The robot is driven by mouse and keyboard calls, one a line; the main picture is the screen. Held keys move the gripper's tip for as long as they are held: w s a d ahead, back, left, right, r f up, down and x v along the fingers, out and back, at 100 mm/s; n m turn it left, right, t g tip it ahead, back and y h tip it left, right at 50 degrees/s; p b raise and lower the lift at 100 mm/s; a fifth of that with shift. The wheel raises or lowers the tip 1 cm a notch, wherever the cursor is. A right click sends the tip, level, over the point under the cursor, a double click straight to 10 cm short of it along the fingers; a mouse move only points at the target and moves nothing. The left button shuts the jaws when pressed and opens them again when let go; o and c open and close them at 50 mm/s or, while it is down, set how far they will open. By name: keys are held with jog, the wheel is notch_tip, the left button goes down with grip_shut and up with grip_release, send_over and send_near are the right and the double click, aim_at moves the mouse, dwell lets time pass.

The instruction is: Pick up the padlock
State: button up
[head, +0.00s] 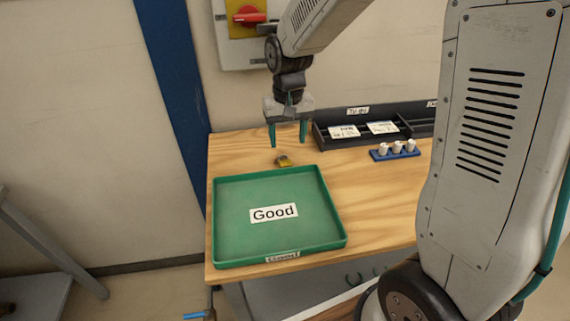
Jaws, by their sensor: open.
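The padlock (283,161) is a small yellowish-brass thing with a darker part, lying on the wooden bench just behind the green tray. My gripper (288,143) points down with two teal fingers. It is open and empty, and it appears to be above the padlock, with a gap between the fingertips and the padlock. The padlock's finer details are too small to tell.
The green tray (228,184) labelled "Good" fills the bench's front left. A dark compartment tray (322,139) with white cards stands at the back right. A blue holder (381,156) with three white pieces is in front of it. Bare bench (370,205) lies right of the green tray.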

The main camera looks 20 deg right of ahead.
aim_at(285, 161)
jog(key=shift+w+a+f, duration=0.1)
jog(key=shift+w+f, duration=0.25)
jog(key=shift+f, duration=0.4)
jog(key=f, duration=0.7)
jog(key=shift+w, duration=0.4)
jog(key=shift+c, duration=0.4)
jog(key=c, duration=1)
